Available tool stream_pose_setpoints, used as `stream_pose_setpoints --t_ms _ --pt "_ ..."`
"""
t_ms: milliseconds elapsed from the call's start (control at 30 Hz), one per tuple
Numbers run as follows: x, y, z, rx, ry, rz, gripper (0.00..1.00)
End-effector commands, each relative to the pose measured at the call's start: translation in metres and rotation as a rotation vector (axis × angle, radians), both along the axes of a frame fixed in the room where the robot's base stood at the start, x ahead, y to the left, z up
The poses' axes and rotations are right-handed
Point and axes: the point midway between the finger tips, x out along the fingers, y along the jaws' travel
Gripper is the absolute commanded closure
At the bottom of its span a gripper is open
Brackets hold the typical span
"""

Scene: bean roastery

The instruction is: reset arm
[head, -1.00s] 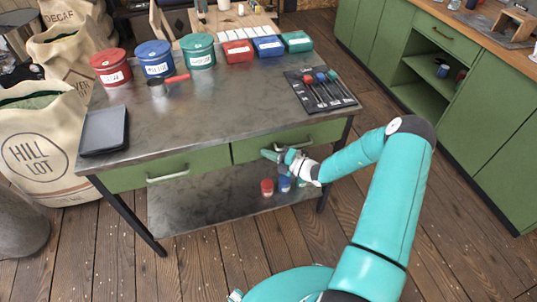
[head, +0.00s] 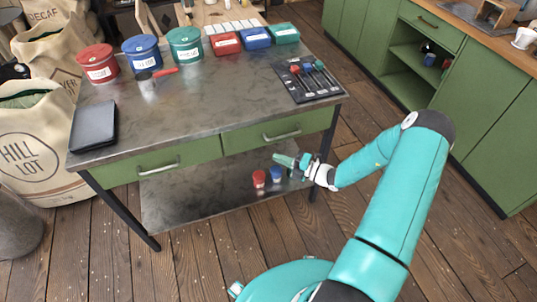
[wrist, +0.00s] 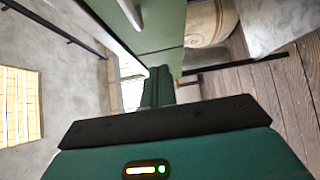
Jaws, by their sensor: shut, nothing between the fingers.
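My arm reaches from the lower right toward the front of the metal-topped table (head: 215,105) in the head view. No object is in my grasp.
Both green drawers (head: 180,165) are shut. A red cup (head: 259,179) and a blue cup (head: 276,175) stand on the lower shelf (head: 200,207) near my gripper. Canisters, boxes, a scoop and a black tool mat (head: 306,80) sit on the tabletop. Wooden floor is clear in front.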

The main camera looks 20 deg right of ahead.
Motion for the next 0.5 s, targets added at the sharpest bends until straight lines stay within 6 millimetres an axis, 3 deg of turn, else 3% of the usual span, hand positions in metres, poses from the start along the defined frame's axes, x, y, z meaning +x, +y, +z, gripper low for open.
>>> stream_pose_setpoints --t_ms 200,500 --pt "-0.015 -0.016 0.0 -0.001 -0.001 0.001 1.0" --pt "-0.018 -0.015 0.004 -0.018 -0.01 0.015 1.0"
